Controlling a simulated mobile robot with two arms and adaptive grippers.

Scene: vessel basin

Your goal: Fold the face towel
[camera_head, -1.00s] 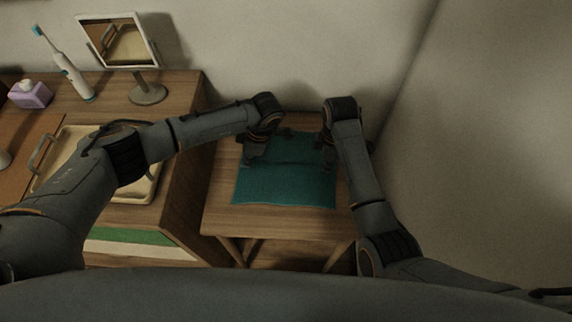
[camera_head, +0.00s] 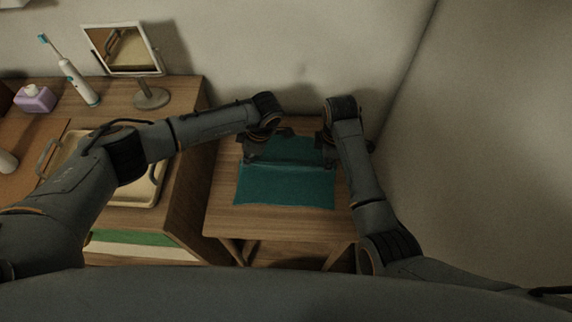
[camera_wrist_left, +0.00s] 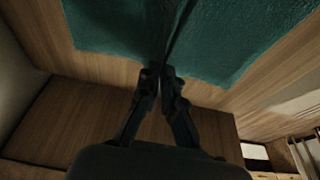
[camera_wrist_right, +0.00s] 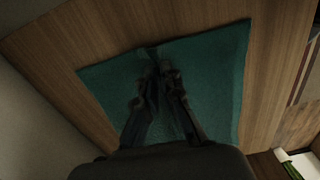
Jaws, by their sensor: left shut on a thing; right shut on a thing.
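The teal face towel (camera_head: 287,187) lies on a small wooden table, its near part flat and a crease or raised fold running across it between my grippers. My left gripper (camera_head: 250,158) is shut on the towel at its left side; the left wrist view shows the cloth (camera_wrist_left: 215,35) pinched into a ridge at the fingertips (camera_wrist_left: 160,72). My right gripper (camera_head: 329,160) is shut on the towel at its right side; the right wrist view shows the cloth (camera_wrist_right: 215,80) gathered at the fingertips (camera_wrist_right: 158,72). The far part of the towel is partly hidden by my grippers.
The small table (camera_head: 222,215) has bare wood around the towel. Walls stand behind and to the right.

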